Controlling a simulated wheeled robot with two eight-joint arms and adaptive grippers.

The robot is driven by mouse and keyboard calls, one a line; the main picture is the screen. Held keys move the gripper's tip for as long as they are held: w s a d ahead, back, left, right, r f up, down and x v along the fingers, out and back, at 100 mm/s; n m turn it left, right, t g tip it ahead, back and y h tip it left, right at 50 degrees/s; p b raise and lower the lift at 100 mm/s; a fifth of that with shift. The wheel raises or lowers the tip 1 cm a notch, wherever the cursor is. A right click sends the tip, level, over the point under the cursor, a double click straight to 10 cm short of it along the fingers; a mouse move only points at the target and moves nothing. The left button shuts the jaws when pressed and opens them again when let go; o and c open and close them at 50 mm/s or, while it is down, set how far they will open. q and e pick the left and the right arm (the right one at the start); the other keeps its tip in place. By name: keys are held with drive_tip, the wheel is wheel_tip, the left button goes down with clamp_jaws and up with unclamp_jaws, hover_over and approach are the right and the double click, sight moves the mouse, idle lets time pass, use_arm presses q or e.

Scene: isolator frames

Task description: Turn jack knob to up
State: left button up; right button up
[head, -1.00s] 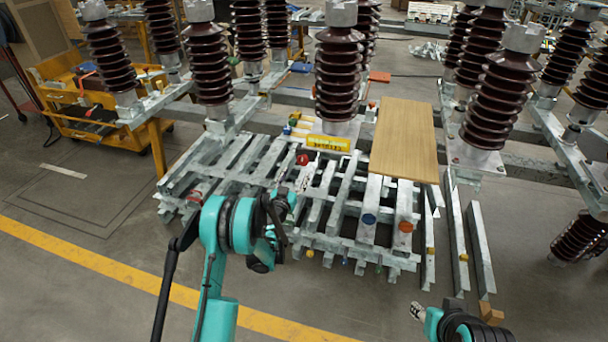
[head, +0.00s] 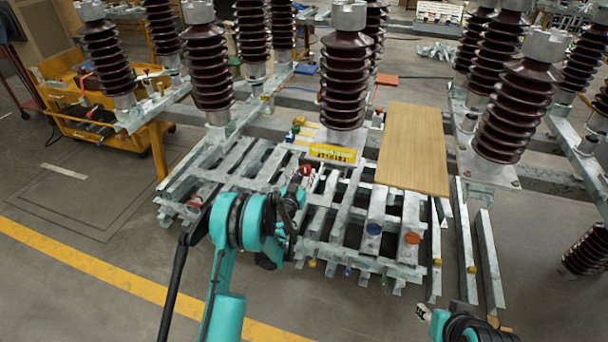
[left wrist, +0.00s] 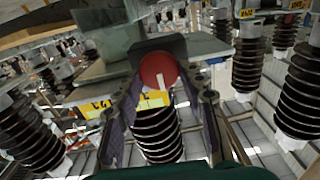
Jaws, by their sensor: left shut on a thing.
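A round red knob (head: 306,170) sits on the grey metal frame (head: 210,185) near the middle of the head view. In the left wrist view the red knob (left wrist: 158,69) shows a pale mark and lies between the fingertips, in front of a grey metal beam. My left gripper (head: 298,188) has reached the knob and is shut on it; my arm partly hides the contact in the head view. My right gripper (head: 424,312) shows only in part at the lower right, apart from the frame, and its jaw state is unclear.
A blue knob (head: 374,229) and an orange knob (head: 412,238) sit on nearby beams. Tall brown insulators (head: 345,80) rise behind. A yellow label (head: 332,154) is near the red knob. Open floor lies left and in front.

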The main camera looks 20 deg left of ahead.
use_arm(q)
drive_tip(key=shift+c, duration=0.9)
